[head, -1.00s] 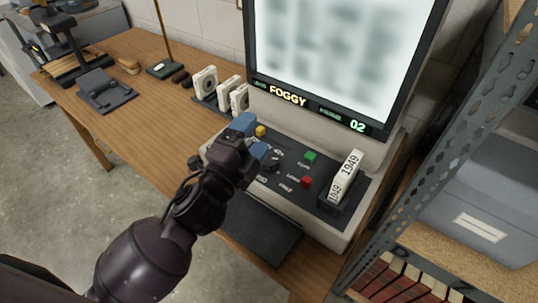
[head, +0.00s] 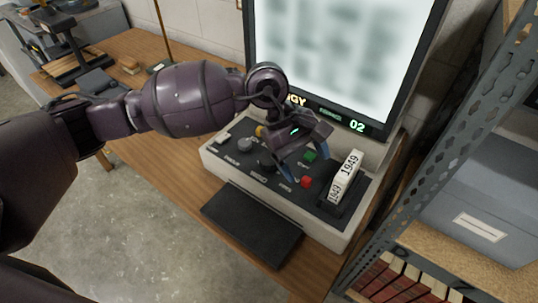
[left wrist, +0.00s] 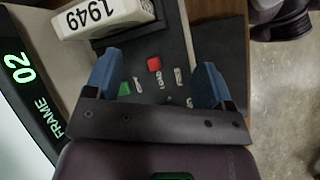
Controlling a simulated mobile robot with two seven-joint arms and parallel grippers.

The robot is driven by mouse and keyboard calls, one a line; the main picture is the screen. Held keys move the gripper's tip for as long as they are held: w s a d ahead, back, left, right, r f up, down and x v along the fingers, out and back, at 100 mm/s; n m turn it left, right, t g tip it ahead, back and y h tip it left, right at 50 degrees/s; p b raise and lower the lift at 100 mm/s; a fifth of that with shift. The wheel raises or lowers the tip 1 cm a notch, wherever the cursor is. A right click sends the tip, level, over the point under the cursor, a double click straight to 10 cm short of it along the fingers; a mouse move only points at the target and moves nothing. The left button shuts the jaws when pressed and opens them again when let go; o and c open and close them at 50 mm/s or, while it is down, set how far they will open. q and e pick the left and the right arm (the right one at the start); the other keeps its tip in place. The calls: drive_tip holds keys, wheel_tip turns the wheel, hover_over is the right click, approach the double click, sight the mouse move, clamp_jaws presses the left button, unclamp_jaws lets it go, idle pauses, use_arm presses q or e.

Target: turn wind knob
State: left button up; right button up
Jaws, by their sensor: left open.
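The control panel (head: 222,163) of the film reader carries a grey knob (head: 245,145) at its left and a dark knob (head: 266,161) near its middle. The small labels are too blurred to tell surely which is the wind knob. My left gripper (head: 303,160) is open and empty above the panel, right of the dark knob and near the green and red buttons. In the left wrist view its two blue fingers (left wrist: 157,82) stand apart, with the red button (left wrist: 154,64) and green button (left wrist: 125,88) beyond them. No knob shows clearly there. My right gripper is out of view.
The lit screen (head: 340,55) shows a blurred page, with "02" below it. A white box marked 1949 (head: 346,178) stands at the panel's right. A dark flat pad (head: 253,224) lies in front. A metal shelf (head: 440,130) stands at the right.

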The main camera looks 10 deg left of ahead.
sight(269, 158)
use_arm(q)
drive_tip(key=w+a+r+m+t+y, duration=0.2)
drive_tip(key=w+a+y, duration=0.4)
drive_tip(key=a, duration=0.3)
drive_tip(key=f, duration=0.4)
drive_tip(key=f+b, duration=0.1)
drive_tip(key=f, duration=0.4)
drive_tip(key=shift+w+d+f, duration=0.2)
drive_tip(key=shift+f, duration=0.55)
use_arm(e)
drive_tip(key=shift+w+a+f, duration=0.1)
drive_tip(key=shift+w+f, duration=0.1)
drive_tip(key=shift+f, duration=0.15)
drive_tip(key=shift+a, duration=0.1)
use_arm(q)
drive_tip(key=shift+c, duration=1.3)
drive_tip(key=c, duration=0.7)
drive_tip(key=shift+o, duration=0.2)
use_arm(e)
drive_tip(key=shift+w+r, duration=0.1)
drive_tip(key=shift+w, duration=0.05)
